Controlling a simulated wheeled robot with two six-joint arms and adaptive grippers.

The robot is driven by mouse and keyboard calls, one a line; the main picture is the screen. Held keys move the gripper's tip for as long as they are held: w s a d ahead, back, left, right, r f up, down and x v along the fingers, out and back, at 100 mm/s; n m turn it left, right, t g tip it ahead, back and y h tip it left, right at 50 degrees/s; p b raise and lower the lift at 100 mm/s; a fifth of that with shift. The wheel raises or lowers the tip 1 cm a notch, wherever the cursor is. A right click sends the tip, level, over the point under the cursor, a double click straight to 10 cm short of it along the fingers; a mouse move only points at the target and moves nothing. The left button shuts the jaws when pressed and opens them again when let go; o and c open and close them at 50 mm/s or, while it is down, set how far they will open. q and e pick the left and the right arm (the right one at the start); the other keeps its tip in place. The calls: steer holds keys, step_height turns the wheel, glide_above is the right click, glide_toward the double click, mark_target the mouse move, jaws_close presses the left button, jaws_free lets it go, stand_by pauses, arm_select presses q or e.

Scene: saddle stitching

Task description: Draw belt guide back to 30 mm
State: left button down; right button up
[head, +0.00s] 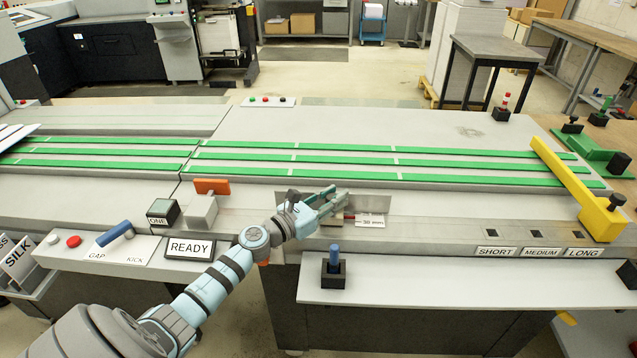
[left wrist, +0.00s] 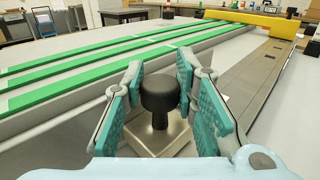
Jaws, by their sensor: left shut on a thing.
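My left gripper (head: 333,198) is over the front of the machine bed. In the left wrist view its teal-padded fingers (left wrist: 160,95) are closed in on both sides of a black round knob (left wrist: 160,93). The knob stands upright on a square metal block (left wrist: 160,138). In the head view a small block (head: 335,220) shows under the fingertips, beside a white scale plate (head: 371,220) with a red mark at its left end. The scale's figures are too small to read. A thin upright grey plate (head: 372,201) stands behind it. My right gripper is out of view.
Green belts (head: 350,160) run along the bed behind the gripper. A yellow bar (head: 575,187) crosses the bed at right, near slots marked SHORT, MEDIUM and LONG. A blue-knobbed switch (head: 334,262) stands on the front shelf. A READY sign (head: 190,248) and GAP lever (head: 115,233) are at left.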

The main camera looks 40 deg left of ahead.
arm_select(q)
steer(key=shift+s+d, duration=0.4)
steer(key=shift+s, duration=0.25)
steer(key=shift+a+f, duration=0.1)
steer(key=shift+f, duration=0.1)
steer(key=c, duration=1.3)
jaws_free()
steer(key=shift+d+r, duration=0.15)
steer(key=shift+d, duration=0.05)
steer(key=shift+a, duration=0.1)
steer(key=shift+a+r, duration=0.1)
steer(key=shift+r, duration=0.1)
step_height(320, 180, up, 10)
steer(key=shift+f, duration=0.2)
